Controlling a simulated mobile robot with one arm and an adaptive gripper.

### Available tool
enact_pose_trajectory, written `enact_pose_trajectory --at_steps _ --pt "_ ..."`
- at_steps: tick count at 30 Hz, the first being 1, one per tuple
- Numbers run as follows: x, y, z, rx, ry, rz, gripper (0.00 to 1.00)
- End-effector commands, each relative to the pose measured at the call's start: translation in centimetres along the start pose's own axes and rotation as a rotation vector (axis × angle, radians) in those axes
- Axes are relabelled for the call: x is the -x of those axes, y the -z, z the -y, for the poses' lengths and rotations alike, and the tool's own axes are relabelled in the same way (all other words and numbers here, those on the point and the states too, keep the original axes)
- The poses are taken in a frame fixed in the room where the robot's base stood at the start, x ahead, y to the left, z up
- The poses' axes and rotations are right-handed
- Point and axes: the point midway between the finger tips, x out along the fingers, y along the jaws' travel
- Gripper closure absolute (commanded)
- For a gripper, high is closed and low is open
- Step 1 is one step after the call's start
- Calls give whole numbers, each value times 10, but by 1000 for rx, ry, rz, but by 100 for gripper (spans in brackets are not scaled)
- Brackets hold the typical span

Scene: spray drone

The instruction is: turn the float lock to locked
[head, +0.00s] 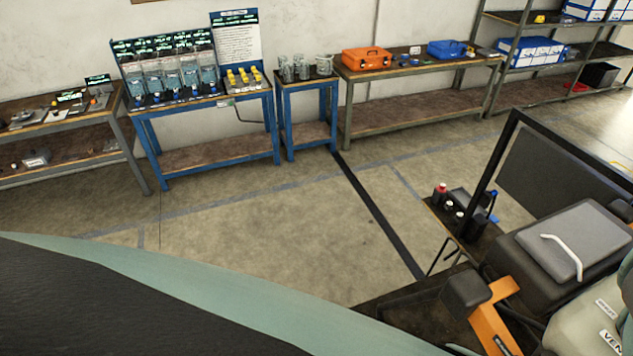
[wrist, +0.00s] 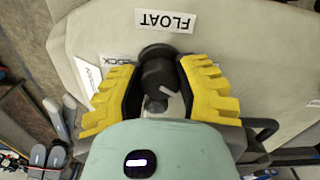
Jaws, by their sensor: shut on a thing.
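The float lock is a black knob (wrist: 158,75) on a pale grey-green panel (wrist: 235,35) in the wrist view. A white FLOAT label (wrist: 166,22), upside down in the picture, sits just above it. A label (wrist: 108,60) ending in "OCK" is partly hidden behind the left finger. My gripper (wrist: 158,66) has its yellow ridged fingers on both sides of the knob and is shut on it. The knob's lower part is close to my wrist, and I cannot tell which setting it is at. I cannot make out the knob or my gripper in the head view.
A pale tank (head: 590,320) with a VENT label stands at the lower right, beside an orange part (head: 493,325) and a grey padded piece (head: 575,240). A small bench (head: 462,222) holds bottles. Blue workbenches (head: 210,155) line the wall. The floor (head: 270,235) between is clear.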

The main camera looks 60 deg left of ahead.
Motion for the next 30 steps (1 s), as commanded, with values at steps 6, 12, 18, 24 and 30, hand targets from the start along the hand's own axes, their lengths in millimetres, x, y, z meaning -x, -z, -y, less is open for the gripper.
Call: enact_pose_trajectory --at_steps 6,12,18,24,30 --pt "-1 2 1 -203 -2 -1 100" --pt "-1 2 1 -392 -2 -1 100" --pt "-1 2 1 -582 -1 -1 100" --pt "-1 2 1 -769 -2 -2 100" --pt "-1 2 1 -937 -2 -2 100"
